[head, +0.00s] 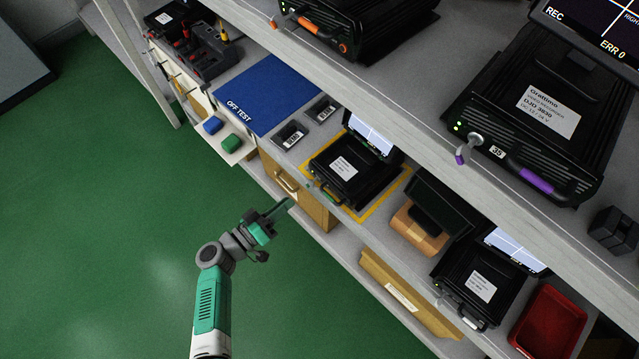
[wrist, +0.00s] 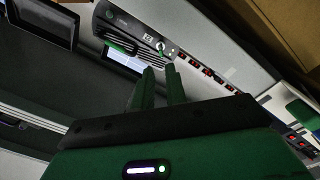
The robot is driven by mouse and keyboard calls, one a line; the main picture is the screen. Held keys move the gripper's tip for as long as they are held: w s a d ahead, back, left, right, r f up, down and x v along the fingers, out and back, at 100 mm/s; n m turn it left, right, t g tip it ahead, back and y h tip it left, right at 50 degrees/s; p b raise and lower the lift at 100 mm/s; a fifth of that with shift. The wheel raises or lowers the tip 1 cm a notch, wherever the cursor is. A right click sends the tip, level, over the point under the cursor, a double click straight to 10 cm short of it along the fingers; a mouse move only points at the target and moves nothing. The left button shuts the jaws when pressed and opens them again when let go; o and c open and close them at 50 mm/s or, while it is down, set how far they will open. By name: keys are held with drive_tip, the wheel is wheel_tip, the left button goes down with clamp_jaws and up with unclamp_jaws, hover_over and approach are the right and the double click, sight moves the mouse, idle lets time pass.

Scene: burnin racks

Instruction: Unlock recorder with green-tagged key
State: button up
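My gripper (head: 277,209) reaches toward the lower shelf from the aisle side. In the wrist view its two green fingers (wrist: 160,70) are a little apart, with nothing clearly held between them. A black recorder (head: 350,180) with a white label sits inside a yellow outline on the lower shelf. In the wrist view a recorder front (wrist: 125,22) lies beyond the fingertips, with a green handle (wrist: 119,43) and a round light lock (wrist: 159,45). A small green bit shows by the lock; I cannot tell whether it is a key tag.
A recorder with a purple handle (head: 537,181) and purple-tagged key (head: 460,157) stands on the upper shelf; one with an orange handle (head: 320,29) stands farther back. A blue OFF TEST mat (head: 265,92), red bin (head: 548,322) and wooden drawer (head: 297,192) are nearby. The green floor is clear.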

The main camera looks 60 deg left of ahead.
sight(313, 181)
drive_tip(key=b+x, duration=0.3)
drive_tip(key=x, duration=0.4)
drive_tip(key=shift+a+f+b, duration=0.15)
drive_tip(key=shift+f+b, duration=0.05)
drive_tip(key=shift+b, duration=0.1)
drive_tip(key=shift+w+r, duration=0.15)
drive_tip(key=shift+w, duration=0.25)
clamp_jaws()
